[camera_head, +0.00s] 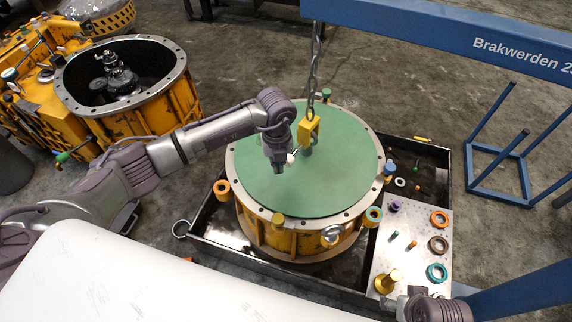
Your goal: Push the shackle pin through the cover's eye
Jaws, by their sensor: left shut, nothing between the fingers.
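The cover (265,185) is a round green plate on a yellow ring-shaped housing. A yellow shackle (308,132) hangs from a chain (313,75) over the cover, right of its middle. The cover's eye, a small green piece (306,151), shows partly at the shackle's lower end. My left gripper (279,165) points down just left of the shackle, fingers shut and empty. A small pale piece (292,157) shows between gripper and shackle; I cannot tell whether it is the pin. Part of my right arm shows at the bottom right; its fingers cannot be made out.
The housing stands in a dark tray (215,254). A metal plate (412,245) on the right bears rings, small pins and a yellow stepped part (388,282). A blue beam (440,35) crosses the top right. An open yellow housing (150,115) stands at the upper left.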

